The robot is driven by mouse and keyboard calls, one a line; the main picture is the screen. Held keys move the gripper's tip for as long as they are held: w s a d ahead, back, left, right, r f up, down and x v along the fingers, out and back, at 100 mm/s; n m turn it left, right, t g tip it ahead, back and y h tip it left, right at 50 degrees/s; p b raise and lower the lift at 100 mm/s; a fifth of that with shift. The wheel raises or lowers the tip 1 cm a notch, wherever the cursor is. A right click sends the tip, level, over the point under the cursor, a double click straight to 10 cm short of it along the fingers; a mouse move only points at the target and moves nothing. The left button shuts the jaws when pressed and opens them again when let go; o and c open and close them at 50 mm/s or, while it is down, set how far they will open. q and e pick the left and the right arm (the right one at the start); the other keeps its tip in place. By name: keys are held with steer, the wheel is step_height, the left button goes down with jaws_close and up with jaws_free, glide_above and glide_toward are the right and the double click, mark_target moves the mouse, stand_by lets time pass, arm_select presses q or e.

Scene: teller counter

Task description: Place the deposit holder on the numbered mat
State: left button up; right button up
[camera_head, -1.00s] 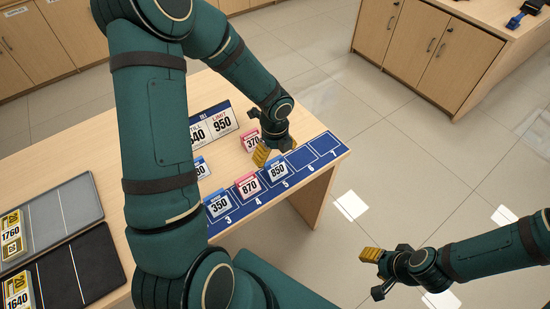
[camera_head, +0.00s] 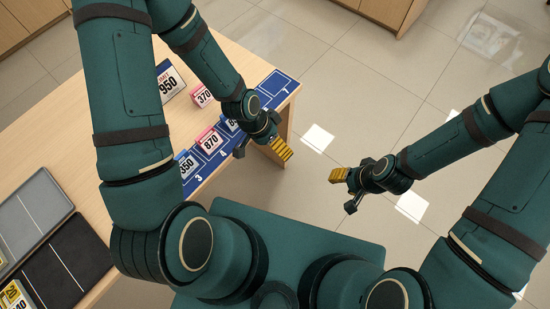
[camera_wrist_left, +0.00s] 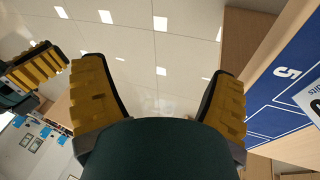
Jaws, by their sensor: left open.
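The blue numbered mat (camera_head: 272,92) runs along the table's edge. A blue-topped holder marked 350 (camera_head: 187,164) stands by number 3, and a pink one marked 870 (camera_head: 209,140) stands by number 4. A blue-topped holder (camera_head: 232,123) beyond them is partly hidden by my left gripper. A pink holder marked 370 (camera_head: 202,95) stands on the table behind the mat. My left gripper (camera_head: 281,149) is open and empty, just past the table edge. Its yellow fingers stand apart in the wrist view (camera_wrist_left: 158,95), beside the mat's number 5. My right gripper (camera_head: 340,176) is over the floor; its opening is unclear.
A sign showing 950 (camera_head: 170,82) stands behind the mat, partly covered by my left arm. A grey tray (camera_head: 38,205) and a black tray (camera_head: 75,262) lie at the left of the table. Tiled floor is open to the right.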

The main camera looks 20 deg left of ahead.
arm_select(q)
steer(key=s+f+n, duration=0.1)
steer(key=n, duration=0.1)
steer(key=s+d+f+n, duration=0.1)
steer(key=n, duration=0.2)
steer(key=s+f+n, duration=0.1)
steer(key=s+n, duration=0.1)
steer(key=n, duration=0.1)
steer(key=shift+d+f+t+y, duration=0.2)
steer(key=shift+d+t+y, duration=0.1)
steer(key=shift+d+t, duration=0.1)
